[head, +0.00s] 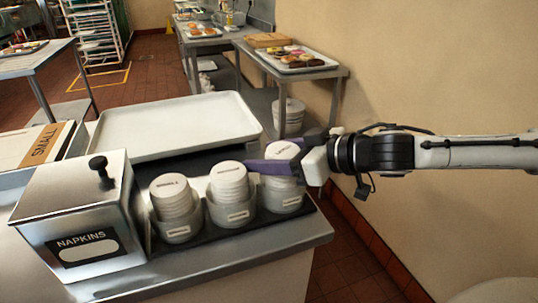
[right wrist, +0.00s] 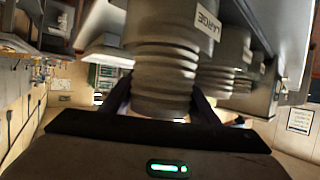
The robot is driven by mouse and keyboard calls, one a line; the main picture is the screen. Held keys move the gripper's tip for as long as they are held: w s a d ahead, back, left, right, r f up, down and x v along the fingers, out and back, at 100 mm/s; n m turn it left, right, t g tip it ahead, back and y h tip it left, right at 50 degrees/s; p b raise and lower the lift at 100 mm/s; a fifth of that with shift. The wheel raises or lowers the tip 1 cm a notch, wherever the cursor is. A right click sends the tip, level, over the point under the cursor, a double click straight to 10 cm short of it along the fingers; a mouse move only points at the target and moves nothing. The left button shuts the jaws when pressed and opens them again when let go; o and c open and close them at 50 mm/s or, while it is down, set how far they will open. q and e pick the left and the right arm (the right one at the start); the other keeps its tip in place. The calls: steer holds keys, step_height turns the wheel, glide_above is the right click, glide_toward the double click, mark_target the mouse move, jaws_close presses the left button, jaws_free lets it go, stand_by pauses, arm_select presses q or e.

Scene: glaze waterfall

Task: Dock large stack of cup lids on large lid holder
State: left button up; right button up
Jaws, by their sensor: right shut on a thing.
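A stack of white cup lids (head: 284,152) stands upright at the right-hand holder, the large lid holder (head: 283,203). In the right wrist view the stack (right wrist: 164,72) meets the holder labelled LARGE (right wrist: 207,24), in line with it. I cannot tell how deep it sits inside. My right gripper (head: 283,158) comes in from the right with its purple fingers shut on either side of the stack's upper part. The fingers also show beside the stack in the right wrist view (right wrist: 162,104). My left gripper is out of view.
Two other lid stacks stand left of it: the small one (head: 173,195) and the middle one (head: 229,182). A napkin box (head: 80,222) stands at the left. An empty white tray (head: 175,125) lies behind. A wall (head: 450,80) rises at the right.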

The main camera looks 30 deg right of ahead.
steer(key=shift+f+b, duration=0.5)
steer(key=shift+f, duration=0.05)
stand_by(0.6)
steer(key=shift+r+p, duration=0.55)
steer(key=shift+r, duration=0.05)
steer(key=shift+f+b, duration=0.85)
steer(key=shift+f, duration=0.05)
stand_by(0.5)
steer(key=o, duration=0.8)
steer(key=shift+s+d+b, duration=0.15)
steer(key=shift+s+b, duration=0.05)
steer(key=shift+b, duration=0.25)
steer(key=b+v, duration=0.2)
steer(key=shift+b, duration=0.4)
steer(key=shift+b+v, duration=0.6)
steer(key=shift+v, duration=2.5)
steer(key=shift+p+v, duration=0.3)
steer(key=shift+v, duration=0.95)
